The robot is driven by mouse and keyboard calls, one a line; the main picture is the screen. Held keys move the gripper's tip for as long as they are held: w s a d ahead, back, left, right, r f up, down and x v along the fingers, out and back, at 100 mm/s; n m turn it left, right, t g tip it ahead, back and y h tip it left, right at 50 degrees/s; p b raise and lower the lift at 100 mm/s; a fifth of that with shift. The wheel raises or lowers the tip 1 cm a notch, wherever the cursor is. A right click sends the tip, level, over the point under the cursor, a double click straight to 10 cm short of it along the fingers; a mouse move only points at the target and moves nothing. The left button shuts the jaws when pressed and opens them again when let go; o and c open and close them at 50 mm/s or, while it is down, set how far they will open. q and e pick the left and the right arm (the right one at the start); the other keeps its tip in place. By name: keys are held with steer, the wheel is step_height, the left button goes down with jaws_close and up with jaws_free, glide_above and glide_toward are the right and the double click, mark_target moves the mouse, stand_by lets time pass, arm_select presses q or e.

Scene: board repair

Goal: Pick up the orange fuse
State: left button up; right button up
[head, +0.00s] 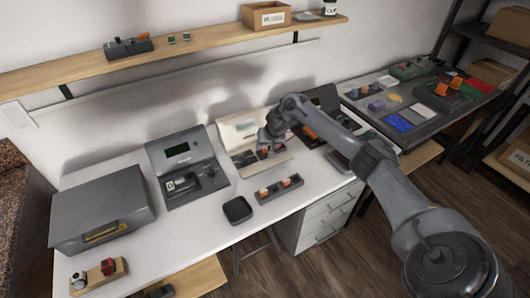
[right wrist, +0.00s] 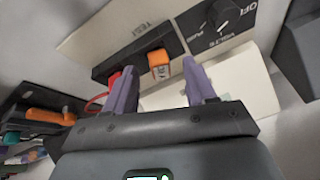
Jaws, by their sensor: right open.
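An orange fuse (right wrist: 159,65) with a pale label sits in a dark strip on the cream test unit (right wrist: 90,40) in the right wrist view. My right gripper (head: 268,147) is over this unit (head: 240,128) in the head view. Its two purple fingers are apart, and in the wrist view the fuse shows between and beyond their tips. I cannot tell whether either finger touches it. A red part shows beside the left finger. My arm and gripper hide most of the fuse in the head view. My left gripper is out of view.
A dark holder (head: 279,190) with orange parts lies in front of the unit, beside a small black tray (head: 237,210). A grey device (head: 185,168) and a larger grey box (head: 100,207) stand to the left. The white tabletop's front is partly clear.

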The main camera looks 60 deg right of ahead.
steer(key=shift+w+d+f, duration=0.1)
steer(key=shift+w+f, duration=0.05)
steer(key=shift+f, duration=0.1)
jaws_close()
stand_by(0.4)
